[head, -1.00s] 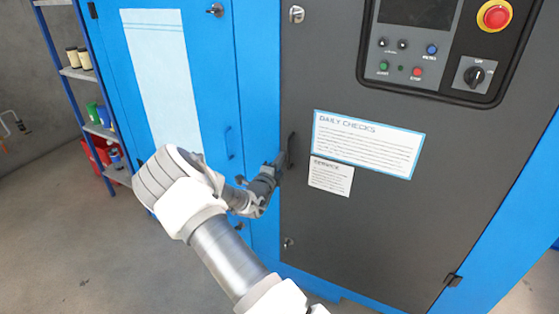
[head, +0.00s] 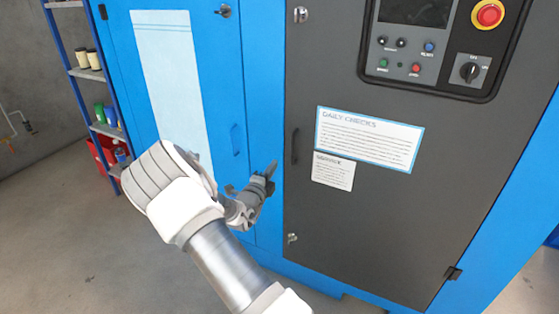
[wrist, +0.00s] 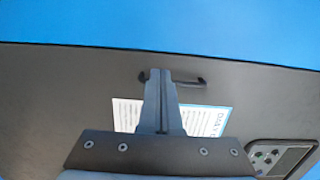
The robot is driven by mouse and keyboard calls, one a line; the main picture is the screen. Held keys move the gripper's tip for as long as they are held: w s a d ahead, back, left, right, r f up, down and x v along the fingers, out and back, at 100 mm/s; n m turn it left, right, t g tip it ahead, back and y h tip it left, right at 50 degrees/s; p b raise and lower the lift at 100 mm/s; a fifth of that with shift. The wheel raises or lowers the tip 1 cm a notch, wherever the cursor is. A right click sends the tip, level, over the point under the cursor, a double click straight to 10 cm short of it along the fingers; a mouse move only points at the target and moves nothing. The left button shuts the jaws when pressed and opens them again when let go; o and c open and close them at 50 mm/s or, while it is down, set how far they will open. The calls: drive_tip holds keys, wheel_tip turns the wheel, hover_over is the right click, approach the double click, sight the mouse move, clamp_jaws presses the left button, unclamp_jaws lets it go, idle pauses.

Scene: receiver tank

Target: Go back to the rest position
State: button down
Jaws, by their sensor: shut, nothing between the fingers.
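My gripper (head: 270,170) is shut and empty in the head view, in front of the blue cabinet panel just left of the dark grey door (head: 350,220). Its closed fingers (wrist: 163,100) also show in the wrist view. The door's black handle (head: 294,146) is a little to the right of the fingertips, with a visible gap in the head view. In the wrist view the handle (wrist: 188,82) lies behind the fingertips, which cover part of it. The grey door looks closed.
The door carries a daily checks sign (head: 368,140), a smaller notice (head: 333,171) and a control panel (head: 430,45) with a red emergency button (head: 488,14). A shelf rack (head: 87,75) with cans stands at the left. The floor (head: 70,240) at lower left is clear.

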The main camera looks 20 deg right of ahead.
drive_tip(key=s+a+r+n+g+y, duration=0.3)
drive_tip(key=s+a+r+n+y, duration=1.1)
drive_tip(key=a, duration=0.3)
drive_tip(key=s+r+n+g+h+p, duration=0.15)
drive_tip(key=s+r+n, duration=0.4)
drive_tip(key=s, duration=0.75)
drive_tip(key=s+r+n+g+y, duration=0.1)
drive_tip(key=s+r+n+g, duration=0.15)
drive_tip(key=s+n, duration=0.75)
wheel_tip(320, 180, up, 17)
drive_tip(key=s+m+p, duration=0.2)
drive_tip(key=p, duration=1.6)
drive_tip(key=shift+a+r, duration=0.15)
drive_tip(key=shift+r, duration=0.05)
drive_tip(key=shift+h, duration=0.25)
